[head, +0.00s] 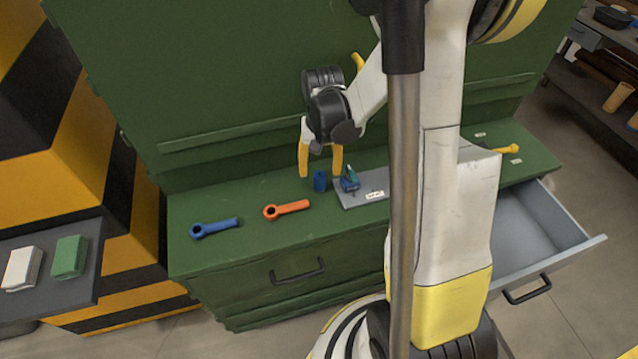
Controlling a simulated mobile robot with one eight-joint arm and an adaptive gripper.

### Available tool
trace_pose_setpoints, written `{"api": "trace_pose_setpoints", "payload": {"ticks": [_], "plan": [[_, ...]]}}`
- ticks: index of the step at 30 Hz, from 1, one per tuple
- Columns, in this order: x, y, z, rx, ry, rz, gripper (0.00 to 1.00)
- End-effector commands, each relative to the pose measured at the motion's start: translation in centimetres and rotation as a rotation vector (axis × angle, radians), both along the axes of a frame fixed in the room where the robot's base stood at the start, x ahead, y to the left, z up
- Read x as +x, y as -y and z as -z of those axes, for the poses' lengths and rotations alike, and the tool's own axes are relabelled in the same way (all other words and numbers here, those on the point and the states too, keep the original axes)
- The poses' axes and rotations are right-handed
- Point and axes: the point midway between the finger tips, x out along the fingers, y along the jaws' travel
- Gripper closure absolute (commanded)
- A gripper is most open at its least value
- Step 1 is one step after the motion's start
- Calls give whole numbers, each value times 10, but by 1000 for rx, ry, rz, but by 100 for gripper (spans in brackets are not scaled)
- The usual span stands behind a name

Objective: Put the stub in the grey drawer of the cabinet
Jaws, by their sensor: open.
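A short blue cylinder (320,181), which looks like the stub, stands upright on the ledge of the green cabinet (265,245). My gripper (320,173) is open and points down, with its yellow fingertips to either side of the cylinder in the picture. I cannot tell whether the tips are level with it or still above it. The grey drawer (530,225) at the cabinet's right is pulled open; the part I see inside is empty. My arm hides its left side.
A blue ring-ended tool (214,228) and an orange one (287,209) lie left of the cylinder. A blue-teal piece (350,180) sits close to its right, by a grey labelled plate (360,196). A dark shelf (50,285) with two blocks is at far left.

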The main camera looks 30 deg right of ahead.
Motion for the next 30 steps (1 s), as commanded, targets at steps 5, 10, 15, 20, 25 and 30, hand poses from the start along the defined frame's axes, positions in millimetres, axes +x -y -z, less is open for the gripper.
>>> {"api": "trace_pose_setpoints", "payload": {"ticks": [5,10,15,20,25,30], "plan": [[0,0,32,0,0,0,43],[0,0,34,0,0,0,43],[0,0,33,0,0,0,69],[0,0,33,0,0,0,100],[0,0,33,-1,1,0,100],[0,0,27,-1,1,0,100]]}}
